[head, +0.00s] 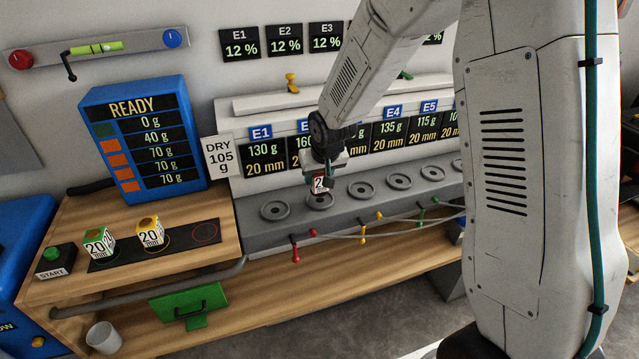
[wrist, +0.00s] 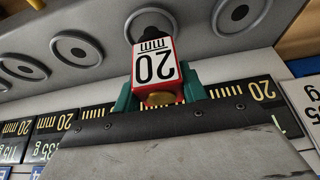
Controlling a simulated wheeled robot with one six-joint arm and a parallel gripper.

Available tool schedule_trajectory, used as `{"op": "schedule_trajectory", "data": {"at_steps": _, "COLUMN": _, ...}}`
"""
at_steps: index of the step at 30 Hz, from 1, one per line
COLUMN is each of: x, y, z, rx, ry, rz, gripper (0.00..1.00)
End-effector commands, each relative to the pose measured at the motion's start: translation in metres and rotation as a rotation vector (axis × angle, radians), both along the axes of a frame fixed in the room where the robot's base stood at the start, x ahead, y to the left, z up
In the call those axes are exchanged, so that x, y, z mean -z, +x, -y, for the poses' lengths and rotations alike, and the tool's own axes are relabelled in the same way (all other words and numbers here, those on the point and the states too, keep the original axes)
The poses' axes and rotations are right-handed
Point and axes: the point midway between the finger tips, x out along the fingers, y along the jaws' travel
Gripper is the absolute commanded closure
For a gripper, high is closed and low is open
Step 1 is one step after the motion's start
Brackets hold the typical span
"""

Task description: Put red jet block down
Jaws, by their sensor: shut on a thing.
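The red block (head: 318,183), with a white face marked "20 mm", is in my gripper (head: 323,172). In the wrist view the red block (wrist: 154,62) sits between the two green fingers of my gripper (wrist: 158,82), which are shut on its sides. The block is at the second round pad (head: 320,199) from the left on the grey bench; I cannot tell whether it touches the pad. In the wrist view the block and its shadow hide part of that pad (wrist: 140,14).
Other round pads stand empty, including the leftmost (head: 275,211) and the third (head: 361,189). A green block (head: 98,241) and a yellow block (head: 150,231) stand on a black mat (head: 180,240), beside an empty red circle (head: 205,232). Coloured levers (head: 295,250) line the bench front.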

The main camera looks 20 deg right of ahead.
Motion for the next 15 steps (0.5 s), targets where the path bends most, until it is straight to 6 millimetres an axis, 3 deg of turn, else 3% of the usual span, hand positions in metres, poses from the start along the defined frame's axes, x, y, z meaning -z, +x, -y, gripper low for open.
{"op": "schedule_trajectory", "data": {"at_steps": 5, "x": 0.002, "y": 0.012, "z": 0.007, "rx": 0.004, "ry": 0.001, "rz": 0.000, "gripper": 0.89}}
{"op": "schedule_trajectory", "data": {"at_steps": 10, "x": 0.030, "y": 0.010, "z": 0.006, "rx": 0.001, "ry": -0.002, "rz": -0.004, "gripper": 0.89}}
{"op": "schedule_trajectory", "data": {"at_steps": 15, "x": 0.036, "y": 0.011, "z": 0.006, "rx": 0.002, "ry": 0.000, "rz": 0.001, "gripper": 0.89}}
